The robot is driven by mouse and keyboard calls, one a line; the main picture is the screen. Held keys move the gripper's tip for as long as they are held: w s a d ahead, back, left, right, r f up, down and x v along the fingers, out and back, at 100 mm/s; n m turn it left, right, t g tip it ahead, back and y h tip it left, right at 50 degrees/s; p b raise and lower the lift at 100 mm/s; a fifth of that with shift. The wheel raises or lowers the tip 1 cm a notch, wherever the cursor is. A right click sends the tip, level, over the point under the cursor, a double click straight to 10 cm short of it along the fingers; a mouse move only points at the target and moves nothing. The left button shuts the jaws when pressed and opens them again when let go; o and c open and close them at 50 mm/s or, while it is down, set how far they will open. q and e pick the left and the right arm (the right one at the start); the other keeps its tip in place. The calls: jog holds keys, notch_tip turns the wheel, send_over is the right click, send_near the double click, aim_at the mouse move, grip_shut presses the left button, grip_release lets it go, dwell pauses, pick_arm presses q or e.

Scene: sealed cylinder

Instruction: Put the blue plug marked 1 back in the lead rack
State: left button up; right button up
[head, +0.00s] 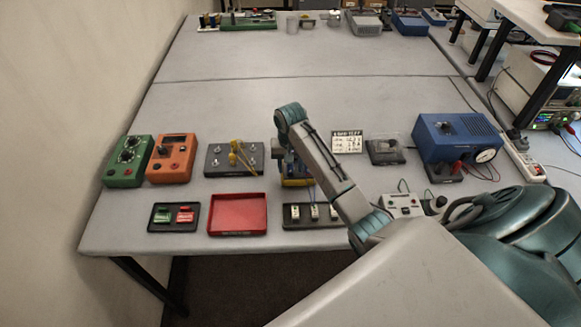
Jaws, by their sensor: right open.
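My right arm reaches in from the lower right. Its right gripper (287,158) points down over a blue and yellow device (296,182) in the middle of the table, partly hidden by my arm. The gripper is open; its fingertips are hard to make out against the device. A dark rack (291,222) with several white pieces in a row stands at the front edge, its right end behind my arm; it may be the lead rack. I cannot make out the blue plug or its number. My left gripper is not in view.
A red tray (238,228) and a dark tray with green and red pieces (160,227) lie at the front. Green (128,160) and orange (172,158) boxes stand at left. A blue meter box (456,138) stands at right.

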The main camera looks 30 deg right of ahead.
dwell(0.6)
grip_shut()
jog(key=shift+r, duration=3)
